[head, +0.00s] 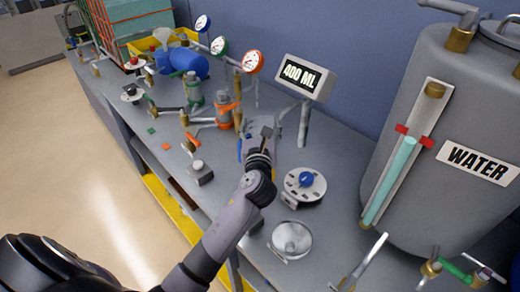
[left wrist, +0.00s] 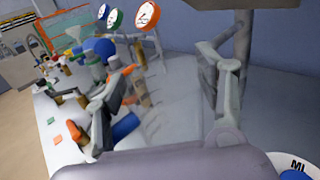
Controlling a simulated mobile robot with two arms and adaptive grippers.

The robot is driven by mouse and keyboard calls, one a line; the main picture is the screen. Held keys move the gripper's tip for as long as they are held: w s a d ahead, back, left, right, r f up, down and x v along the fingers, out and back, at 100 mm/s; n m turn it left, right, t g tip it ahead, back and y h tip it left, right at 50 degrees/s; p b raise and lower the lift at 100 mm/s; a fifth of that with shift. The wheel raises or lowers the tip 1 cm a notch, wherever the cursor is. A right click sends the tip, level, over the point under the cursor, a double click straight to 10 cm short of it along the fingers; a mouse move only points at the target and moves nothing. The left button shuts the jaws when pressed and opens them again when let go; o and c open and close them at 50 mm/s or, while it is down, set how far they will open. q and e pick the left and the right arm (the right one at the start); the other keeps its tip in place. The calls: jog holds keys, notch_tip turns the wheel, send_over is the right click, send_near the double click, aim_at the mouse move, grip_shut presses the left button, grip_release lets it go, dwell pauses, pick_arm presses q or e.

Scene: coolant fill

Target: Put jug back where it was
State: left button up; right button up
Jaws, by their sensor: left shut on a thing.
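A clear, pale jug (head: 257,124) is at my left gripper (head: 266,134) in the head view, over the bench in front of the 400 ML display (head: 305,76). It blends with the grey bench and its outline is hard to make out. In the left wrist view the see-through jug (left wrist: 168,112) shows between the fingers of my left gripper (left wrist: 165,105), with blue behind or beside it. The gripper is shut on the jug. I cannot tell whether the jug touches the bench. My right gripper is out of view.
A white dial with a blue knob (head: 306,180) and a clear round dish (head: 292,239) are on the bench at the front. The grey WATER tank (head: 430,120) stands at right. Valves with an orange gauge (head: 253,62), a blue vessel (head: 189,63) and a yellow tray crowd the back left.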

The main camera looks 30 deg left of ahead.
pick_arm(q)
notch_tip(320, 180, down, 3)
jog(key=shift+f, duration=0.2)
jog(key=shift+f+b, duration=0.85)
jog(key=shift+f, duration=1.25)
jog(key=o, duration=1.9)
jog(key=shift+f, duration=0.15)
jog(key=shift+o, duration=0.2)
jog(key=shift+r, duration=0.25)
jog(key=b+v, duration=0.1)
jog(key=v, duration=1.1)
